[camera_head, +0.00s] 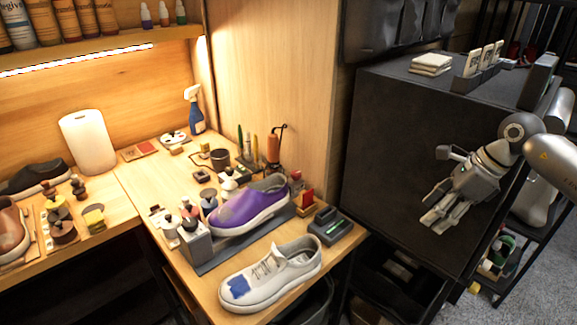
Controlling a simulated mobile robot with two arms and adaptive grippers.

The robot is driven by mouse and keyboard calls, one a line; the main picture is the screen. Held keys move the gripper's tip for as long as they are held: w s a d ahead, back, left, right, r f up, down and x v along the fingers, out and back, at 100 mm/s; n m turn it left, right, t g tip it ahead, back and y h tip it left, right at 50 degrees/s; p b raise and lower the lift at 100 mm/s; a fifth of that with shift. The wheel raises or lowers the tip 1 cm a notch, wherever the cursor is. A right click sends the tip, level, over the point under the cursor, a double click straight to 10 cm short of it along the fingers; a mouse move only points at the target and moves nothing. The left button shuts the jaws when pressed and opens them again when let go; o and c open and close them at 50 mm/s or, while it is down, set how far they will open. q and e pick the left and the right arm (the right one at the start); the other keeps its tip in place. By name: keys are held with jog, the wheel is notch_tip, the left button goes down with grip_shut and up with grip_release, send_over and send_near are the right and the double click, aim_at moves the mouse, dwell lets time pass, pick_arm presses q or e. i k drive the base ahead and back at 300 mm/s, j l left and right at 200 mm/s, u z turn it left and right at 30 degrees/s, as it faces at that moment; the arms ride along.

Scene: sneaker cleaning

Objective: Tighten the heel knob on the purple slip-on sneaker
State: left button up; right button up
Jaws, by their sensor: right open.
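I cannot tell from here whether that is the heel knob. My right gripper (432,220) is open and empty, in front of the dark cabinet, well to the right of the sneaker. My left gripper is not in view.
A white sneaker with a blue patch (270,272) lies along the bench's front edge. Bottles, brushes and tools (260,150) crowd behind the purple sneaker. A dark cabinet (400,130) stands right of the bench.

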aim_at(296, 174)
jog(key=i+j, duration=0.45)
jog(key=j, duration=0.2)
jog(key=i+j, duration=0.5)
jog(key=j, duration=0.1)
